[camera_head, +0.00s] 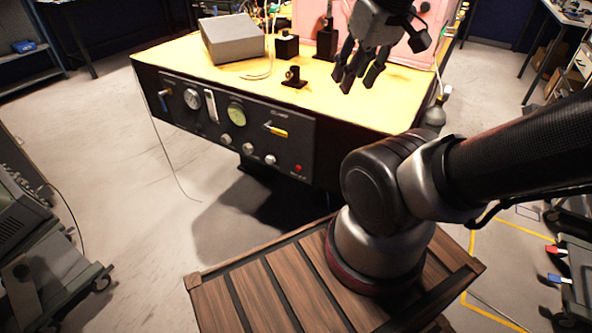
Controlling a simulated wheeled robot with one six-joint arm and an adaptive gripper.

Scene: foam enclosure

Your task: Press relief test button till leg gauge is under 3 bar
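A dark control panel (262,151) runs along the front of a yellow-topped bench. A small red button (298,168) sits at its lower right; its label is too small to read. Two round gauges are on the panel: a white-faced gauge (193,99) at left and a larger greenish gauge (236,113) near the middle. I cannot tell which is the leg gauge, and neither reading is legible. My gripper (357,82) hangs over the right part of the bench top, above and right of the panel. Its fingers are apart with nothing visible between them.
The panel also has a yellow-handled lever (277,130), a blue-tipped lever (164,95) and several pale knobs (248,148). A grey box (232,38) and black fittings (293,77) stand on the bench top (190,62). The space in front of the panel's left part is clear.

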